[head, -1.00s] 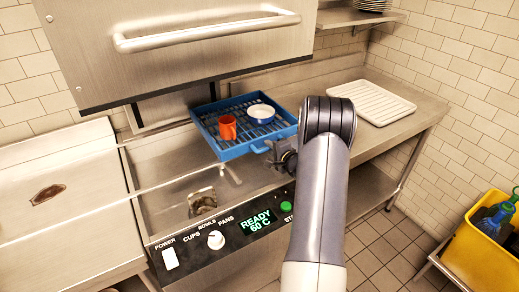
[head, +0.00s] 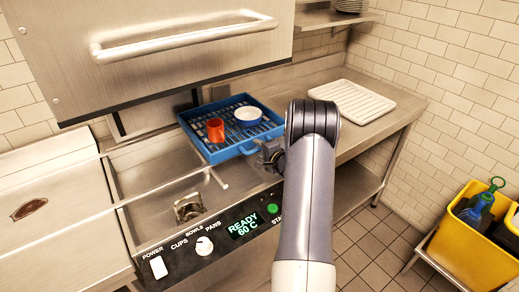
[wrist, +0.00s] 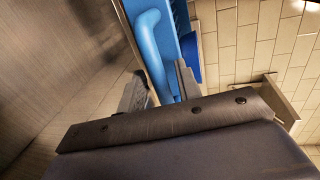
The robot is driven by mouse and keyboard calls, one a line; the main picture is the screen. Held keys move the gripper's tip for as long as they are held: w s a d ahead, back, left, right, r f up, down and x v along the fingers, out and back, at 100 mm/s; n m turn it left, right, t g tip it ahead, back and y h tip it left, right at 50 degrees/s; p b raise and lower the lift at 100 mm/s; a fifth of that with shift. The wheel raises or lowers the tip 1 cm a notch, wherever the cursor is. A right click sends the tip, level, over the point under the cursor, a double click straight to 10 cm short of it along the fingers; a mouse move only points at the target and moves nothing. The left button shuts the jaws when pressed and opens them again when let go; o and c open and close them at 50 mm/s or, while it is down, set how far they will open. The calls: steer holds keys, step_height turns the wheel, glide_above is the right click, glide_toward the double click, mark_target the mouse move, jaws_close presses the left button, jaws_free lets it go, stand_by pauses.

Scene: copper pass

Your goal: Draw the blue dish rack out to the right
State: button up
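The blue dish rack (head: 238,152) sits at the machine's opening, on the counter beside the sink, holding an orange cup (head: 215,130) and a white-and-blue bowl (head: 248,115). My gripper (head: 268,153) is at its right front side, near the handle. In the wrist view the rack's curved blue handle (wrist: 150,45) runs down between the two fingers of my gripper (wrist: 161,85). The fingers stand apart, and a thin strip of background shows between the left finger and the handle. I see no firm grip on it. My arm hides part of the counter.
A white ribbed tray (head: 352,101) lies on the counter to the right, with bare steel between it and the rack. The raised machine hood (head: 190,50) hangs over the back. A yellow bin (head: 480,245) with bottles stands at lower right.

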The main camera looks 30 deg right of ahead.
steer(key=shift+s, duration=0.15)
steer(key=b+v, duration=0.1)
steer(key=v, duration=0.9)
steer(key=shift+s, duration=0.25)
